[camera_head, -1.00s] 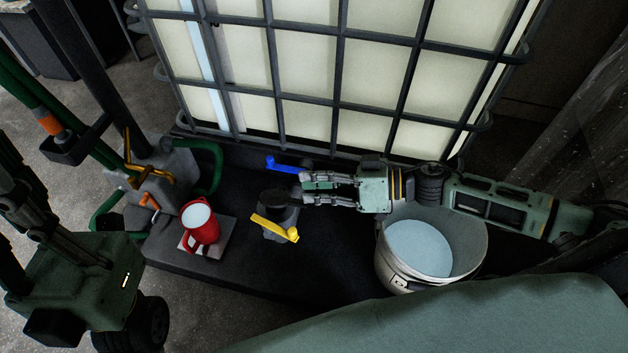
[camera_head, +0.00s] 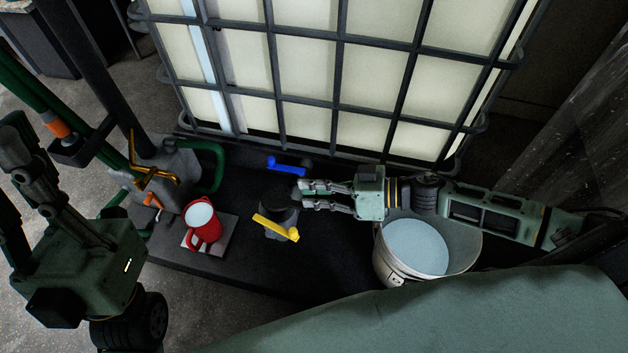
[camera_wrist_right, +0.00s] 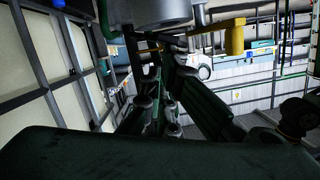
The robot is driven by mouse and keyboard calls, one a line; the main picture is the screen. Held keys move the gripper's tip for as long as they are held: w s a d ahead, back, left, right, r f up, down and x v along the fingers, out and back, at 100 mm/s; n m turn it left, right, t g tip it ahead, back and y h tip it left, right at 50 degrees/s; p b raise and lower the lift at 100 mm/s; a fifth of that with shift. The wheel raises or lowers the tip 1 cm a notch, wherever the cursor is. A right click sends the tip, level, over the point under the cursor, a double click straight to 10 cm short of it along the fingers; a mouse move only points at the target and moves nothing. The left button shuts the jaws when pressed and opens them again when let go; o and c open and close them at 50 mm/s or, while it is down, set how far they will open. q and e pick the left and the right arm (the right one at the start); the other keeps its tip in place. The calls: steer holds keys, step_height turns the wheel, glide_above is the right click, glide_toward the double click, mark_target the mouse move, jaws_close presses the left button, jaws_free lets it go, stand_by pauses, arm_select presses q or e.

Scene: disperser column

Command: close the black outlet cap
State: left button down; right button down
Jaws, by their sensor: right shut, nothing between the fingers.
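The black outlet cap (camera_head: 279,198) is on the dark outlet at the foot of the caged tank, between a blue handle (camera_head: 287,165) and a yellow handle (camera_head: 275,228). Whether the cap is fully seated cannot be told. My right gripper (camera_head: 303,194) is shut and empty, its fingertips just right of the cap; contact is unclear. In the right wrist view, its fingers (camera_wrist_right: 165,100) lie below a grey round outlet part (camera_wrist_right: 150,10) and the yellow handle (camera_wrist_right: 235,38). My left gripper (camera_head: 22,160) is at the far left, away from the outlet; its opening is unclear.
A red jug (camera_head: 203,225) stands on a small pale plate (camera_head: 222,241) left of the outlet. A white bucket (camera_head: 390,268) stands under my right forearm. The caged tank (camera_head: 305,100) rises behind.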

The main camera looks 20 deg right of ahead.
arm_select(q)
steer(key=w+d+f+g+y+p, duration=0.1)
steer(key=w+f+g+y+p, duration=0.2)
steer(key=w+f+g, duration=0.8)
steer(key=shift+w+d+f+y+p, duration=0.4)
steer(key=shift+w+f+y, duration=0.1)
steer(key=shift+w+f, duration=0.95)
arm_select(e)
steer(key=shift+s+a+f+n+h, duration=0.3)
steer(key=shift+s+a+f+n, duration=0.25)
steer(key=shift+s+n, duration=0.3)
steer(key=shift+w, duration=0.1)
